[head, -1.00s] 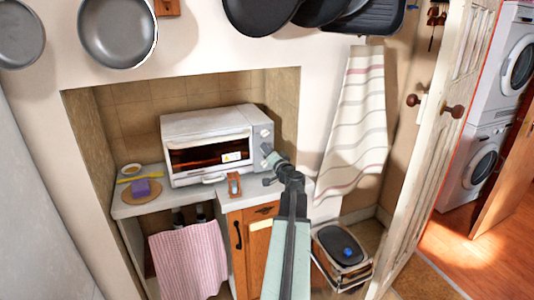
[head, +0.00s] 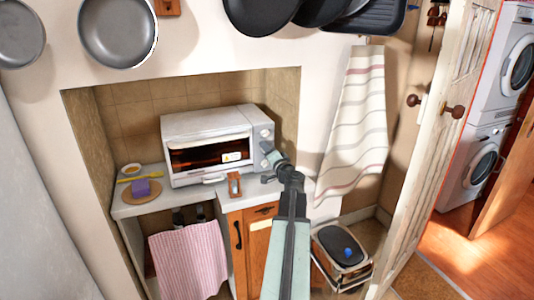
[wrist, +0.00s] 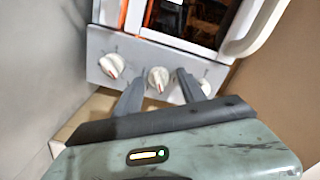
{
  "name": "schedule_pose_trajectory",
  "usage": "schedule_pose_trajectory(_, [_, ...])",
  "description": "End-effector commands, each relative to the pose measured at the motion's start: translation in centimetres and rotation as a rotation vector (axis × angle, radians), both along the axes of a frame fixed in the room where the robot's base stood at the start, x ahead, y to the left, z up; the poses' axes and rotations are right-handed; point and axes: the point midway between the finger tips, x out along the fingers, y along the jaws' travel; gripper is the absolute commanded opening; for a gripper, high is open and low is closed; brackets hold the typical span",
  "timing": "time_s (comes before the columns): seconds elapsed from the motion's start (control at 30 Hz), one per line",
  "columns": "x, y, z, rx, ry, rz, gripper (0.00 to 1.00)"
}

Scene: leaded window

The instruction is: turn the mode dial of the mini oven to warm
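The mini oven (head: 205,125) stands on the counter in the alcove, its glass door shut. Its control panel is on the right of the front and shows in the wrist view with three white dials in a row: left dial (wrist: 111,66), middle dial (wrist: 158,77), right dial (wrist: 204,87). Their labels are too small to read, so I cannot tell which is the mode dial. My gripper (wrist: 160,76) is open, its fingers on either side of the middle dial. Contact cannot be told. In the head view my gripper (head: 268,152) is at the panel and hides part of it.
A small wooden-framed item (head: 234,185) lies on the counter (head: 155,207) before the oven. A purple block (head: 141,187) sits on a round board at left. Pans hang above. A striped towel (head: 352,130) hangs at right, near the open door (head: 440,130).

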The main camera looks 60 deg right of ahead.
Motion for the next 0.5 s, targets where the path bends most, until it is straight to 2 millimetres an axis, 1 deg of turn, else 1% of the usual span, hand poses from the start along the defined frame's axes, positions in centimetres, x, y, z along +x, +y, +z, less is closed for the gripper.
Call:
schedule_pose_trajectory(0.33, [-0.3,0.1,-0.1,-0.001,0.003,-0.003,0.50])
schedule_pose_trajectory(0.43, [-1.0,0.6,-0.1,-0.002,0.003,-0.004,0.50])
schedule_pose_trajectory(0.5, [-1.9,1.3,-0.1,-0.002,0.003,-0.005,0.50])
